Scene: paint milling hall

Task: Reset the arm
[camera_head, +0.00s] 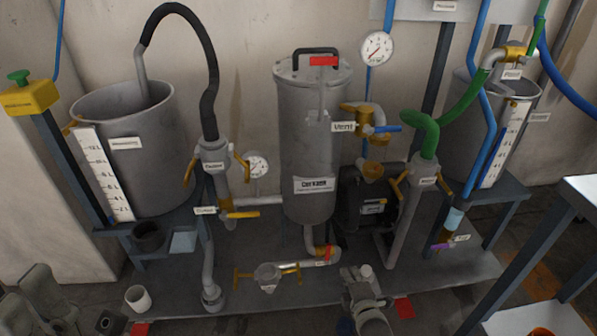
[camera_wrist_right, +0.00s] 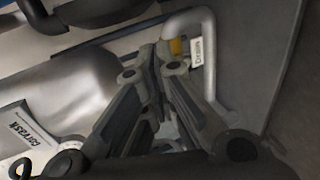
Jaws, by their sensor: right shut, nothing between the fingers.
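My right gripper (camera_head: 358,276) is at the bottom centre of the head view, low in front of the milling rig and right of the central grey vessel (camera_head: 308,150). In the right wrist view its fingers (camera_wrist_right: 155,58) come together at the tips with nothing held between them. The labelled vessel (camera_wrist_right: 70,100) lies along the left of that view, beside the fingers. My left arm (camera_head: 40,300) shows as grey parts in the bottom left corner of the head view; its finger state is not clear.
A measuring tank (camera_head: 150,165) stands left, another tank (camera_head: 465,110) right. Valves, a black hose (camera_head: 210,60) and a green hose (camera_head: 455,105) crowd the rig. A white cup (camera_head: 138,298) stands at the lower left. A table (camera_head: 585,190) edges in at right.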

